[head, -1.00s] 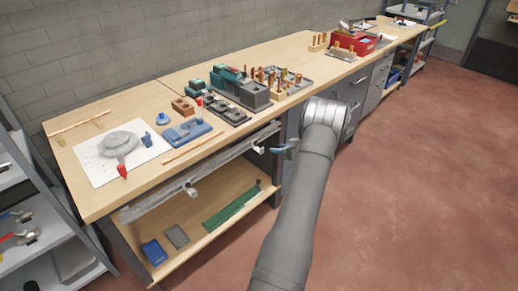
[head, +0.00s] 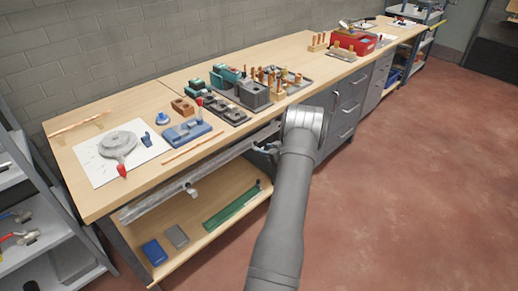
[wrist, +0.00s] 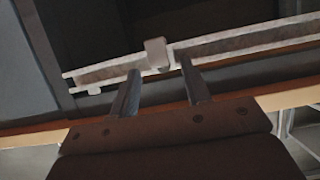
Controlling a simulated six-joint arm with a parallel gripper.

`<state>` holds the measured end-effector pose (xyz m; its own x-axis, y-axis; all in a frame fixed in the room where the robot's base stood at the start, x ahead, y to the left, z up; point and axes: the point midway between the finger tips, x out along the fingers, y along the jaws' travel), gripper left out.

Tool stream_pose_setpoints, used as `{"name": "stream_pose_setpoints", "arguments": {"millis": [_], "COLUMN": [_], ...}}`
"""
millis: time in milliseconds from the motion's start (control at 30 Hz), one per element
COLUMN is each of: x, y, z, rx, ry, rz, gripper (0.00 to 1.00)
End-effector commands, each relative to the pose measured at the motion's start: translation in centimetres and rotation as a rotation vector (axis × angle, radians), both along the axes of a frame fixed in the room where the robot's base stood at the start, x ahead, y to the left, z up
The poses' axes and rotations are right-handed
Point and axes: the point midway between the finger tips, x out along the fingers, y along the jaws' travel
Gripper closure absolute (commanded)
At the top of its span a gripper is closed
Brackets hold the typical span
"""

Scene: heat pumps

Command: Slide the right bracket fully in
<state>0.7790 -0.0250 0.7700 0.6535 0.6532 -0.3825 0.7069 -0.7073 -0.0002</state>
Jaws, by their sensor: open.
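A grey metal rail (head: 150,205) runs along the front of the workbench below its top. In the wrist view the right bracket, a small pale block (wrist: 156,52), sits on the rail (wrist: 235,42). My gripper (wrist: 158,64) is open, and its two fingers appear on either side of this bracket. I cannot tell whether they touch it. In the head view my gripper (head: 264,149) is at the rail's right part and largely covers the right bracket.
The wooden workbench top (head: 105,195) carries tools, blocks and a blue fixture (head: 187,132) above the rail. Grey drawers (head: 345,105) stand right of my wrist. The red floor in front is clear.

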Motion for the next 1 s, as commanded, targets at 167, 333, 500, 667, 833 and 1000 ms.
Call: {"name": "stream_pose_setpoints", "arguments": {"millis": [167, 333, 500, 667, 833, 1000], "x": [2.1, 3.2, 3.5, 3.5, 3.5, 3.5], "y": [2.2, 3.2, 3.5, 3.5, 3.5, 3.5], "z": [-1.3, -1.9, -2.1, -2.1, -2.0, -2.0], "rx": [0.0, -0.001, -0.001, -0.001, -0.001, 0.0], "ry": [0.0, -0.001, 0.001, 0.001, 0.001, 0.0], "rz": [0.002, 0.0, 0.0, 0.0, 0.0, 0.0], "gripper": [0.56, 0.56, 0.56, 0.56, 0.84, 1.0]}}
